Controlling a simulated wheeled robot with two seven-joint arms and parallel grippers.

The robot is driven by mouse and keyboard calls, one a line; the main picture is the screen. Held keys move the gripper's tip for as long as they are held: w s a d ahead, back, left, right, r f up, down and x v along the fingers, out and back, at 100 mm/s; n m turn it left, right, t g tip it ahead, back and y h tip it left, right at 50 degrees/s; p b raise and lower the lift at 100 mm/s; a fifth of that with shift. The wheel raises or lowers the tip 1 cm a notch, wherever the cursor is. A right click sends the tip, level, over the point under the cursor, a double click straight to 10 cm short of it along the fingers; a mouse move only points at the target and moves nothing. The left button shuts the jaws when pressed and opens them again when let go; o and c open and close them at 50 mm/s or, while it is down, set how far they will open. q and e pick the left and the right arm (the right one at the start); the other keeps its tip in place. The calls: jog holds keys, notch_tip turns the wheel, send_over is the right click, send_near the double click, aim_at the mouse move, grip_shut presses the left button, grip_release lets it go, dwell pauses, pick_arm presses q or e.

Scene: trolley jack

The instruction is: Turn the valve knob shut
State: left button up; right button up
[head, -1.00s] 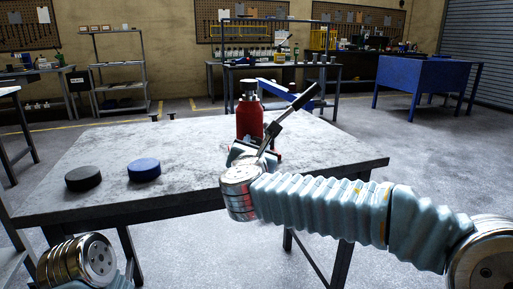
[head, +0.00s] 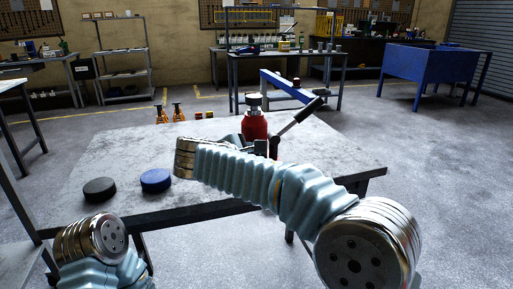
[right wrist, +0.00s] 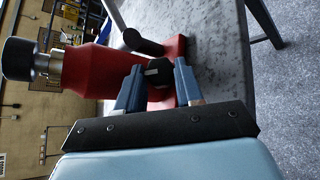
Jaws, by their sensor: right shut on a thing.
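The red jack (head: 255,125) stands upright on the grey table, with a dark cap on top and a black-ended lever (head: 303,113) slanting up to the right. In the right wrist view the jack's red body (right wrist: 90,70) lies sideways. A small black valve knob (right wrist: 158,72) with a pale mark sits low on it. My right gripper (right wrist: 159,68) is shut on the knob, one blue finger on each side. In the head view my right arm hides the jack's base and most of the gripper. My left gripper is out of view; only part of that arm shows.
A black disc (head: 100,190) and a blue disc (head: 156,180) lie on the table (head: 110,155), left of my right arm. Orange jacks (head: 177,112) stand beyond the far edge. The table is bare right of the jack. A blue bin (head: 430,72) stands farther back.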

jog(key=shift+w+r+m+g, duration=0.1)
jog(key=shift+r+m+g, duration=0.05)
jog(key=shift+m+g, duration=0.75)
jog(key=shift+m, duration=0.3)
jog(key=o, duration=1)
jog(key=shift+o, duration=0.2)
